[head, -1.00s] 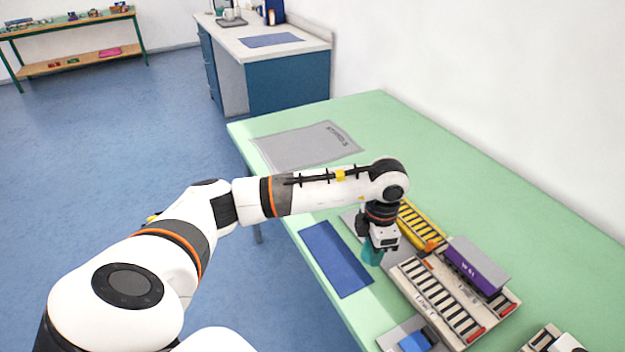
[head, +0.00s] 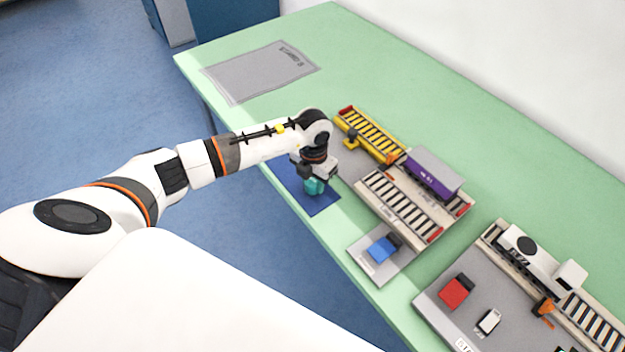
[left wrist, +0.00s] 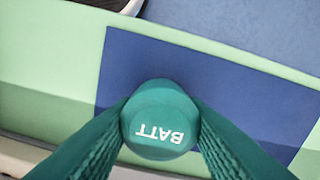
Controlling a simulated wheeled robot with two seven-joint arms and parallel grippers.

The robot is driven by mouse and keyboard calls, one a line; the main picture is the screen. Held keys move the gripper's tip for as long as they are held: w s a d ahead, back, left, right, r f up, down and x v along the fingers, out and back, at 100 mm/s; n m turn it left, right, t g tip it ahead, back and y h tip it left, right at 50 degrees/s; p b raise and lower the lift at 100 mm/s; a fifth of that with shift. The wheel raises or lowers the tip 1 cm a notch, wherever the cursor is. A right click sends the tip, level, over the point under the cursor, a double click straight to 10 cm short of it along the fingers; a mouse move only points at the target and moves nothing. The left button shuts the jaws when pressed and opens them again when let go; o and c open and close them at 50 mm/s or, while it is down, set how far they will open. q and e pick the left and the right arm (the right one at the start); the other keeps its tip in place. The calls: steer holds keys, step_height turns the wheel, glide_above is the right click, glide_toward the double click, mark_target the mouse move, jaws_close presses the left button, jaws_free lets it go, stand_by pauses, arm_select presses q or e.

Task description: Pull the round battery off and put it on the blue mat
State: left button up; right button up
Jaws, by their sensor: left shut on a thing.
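The round battery (left wrist: 160,128) is a teal cylinder with "BATT" on its end face. My left gripper (head: 315,186) is shut on it, with teal fingers on both sides of it in the left wrist view. The blue mat (head: 319,206) lies at the table's near edge, under the gripper. It also shows in the left wrist view (left wrist: 235,90), behind the battery. I cannot tell whether the battery touches the mat. In the head view the battery cannot be told apart from the teal fingers. My right gripper is not in view.
Right of the mat are a yellow track piece (head: 370,135), track with a purple wagon (head: 434,172), and a grey plate with a blue block (head: 383,248). A grey board (head: 455,320) carries a red block (head: 455,291). A grey mat (head: 260,70) lies at the far left.

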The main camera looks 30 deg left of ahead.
arm_select(q)
steer(key=shift+f, duration=0.6)
steer(key=shift+f, duration=0.1)
steer(key=o, duration=0.6)
steer(key=shift+f, duration=0.1)
steer(key=o, duration=0.5)
